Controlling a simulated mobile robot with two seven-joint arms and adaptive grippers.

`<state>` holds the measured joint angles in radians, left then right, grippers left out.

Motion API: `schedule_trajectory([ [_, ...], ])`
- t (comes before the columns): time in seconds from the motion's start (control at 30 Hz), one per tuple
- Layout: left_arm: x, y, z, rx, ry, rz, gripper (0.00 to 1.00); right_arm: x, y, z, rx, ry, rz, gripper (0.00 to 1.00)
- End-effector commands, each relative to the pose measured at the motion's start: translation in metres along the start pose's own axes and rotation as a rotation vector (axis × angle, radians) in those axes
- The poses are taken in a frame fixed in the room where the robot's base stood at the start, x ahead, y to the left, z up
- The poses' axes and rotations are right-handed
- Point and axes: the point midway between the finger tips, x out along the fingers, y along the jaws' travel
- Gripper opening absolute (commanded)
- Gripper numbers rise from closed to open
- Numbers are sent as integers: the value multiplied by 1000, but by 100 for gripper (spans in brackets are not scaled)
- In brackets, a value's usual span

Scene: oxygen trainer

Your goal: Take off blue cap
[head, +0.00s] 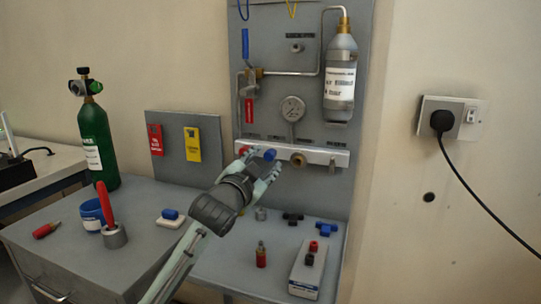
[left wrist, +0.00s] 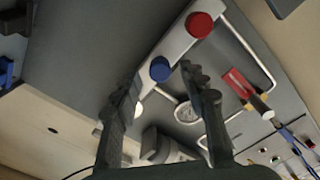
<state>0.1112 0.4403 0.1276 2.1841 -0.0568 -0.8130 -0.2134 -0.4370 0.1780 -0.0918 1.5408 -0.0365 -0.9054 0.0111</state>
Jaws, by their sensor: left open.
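The blue cap (head: 269,154) sits on the pale manifold bar (head: 320,155) of the upright panel. In the left wrist view the blue cap (left wrist: 160,69) shows between the two fingertips, beyond them or level with them; I cannot tell which. My left gripper (head: 262,164) is open at the bar, one finger to each side of the cap, and it also shows in the left wrist view (left wrist: 160,82). No grip on the cap is visible. A red cap (left wrist: 199,25) is beside it on the bar, partly hidden by my gripper in the head view. My right gripper is out of view.
A brass port (head: 298,160) is just right of the blue cap, with a gauge (head: 292,108) above. A grey bottle (head: 341,75) hangs at upper right. A green cylinder (head: 95,140) stands left.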

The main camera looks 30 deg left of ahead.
Motion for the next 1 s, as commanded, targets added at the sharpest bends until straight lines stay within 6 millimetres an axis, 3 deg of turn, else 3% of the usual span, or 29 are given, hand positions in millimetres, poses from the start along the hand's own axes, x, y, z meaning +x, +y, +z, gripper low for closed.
schedule_trajectory([
  [0.1, -6, 0, 0, 21, 0, 0, 43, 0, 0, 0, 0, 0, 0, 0],
  [0.3, -6, 0, 0, 276, 1, 1, 43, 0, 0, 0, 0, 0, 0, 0],
  [0.6, -6, 0, 0, 316, 1, 0, 43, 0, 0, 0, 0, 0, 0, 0],
  [0.8, -6, 0, 0, 570, 1, 0, 43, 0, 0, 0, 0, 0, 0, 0],
  [1.0, -6, 0, 0, 603, 0, 0, 43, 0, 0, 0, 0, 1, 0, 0],
])
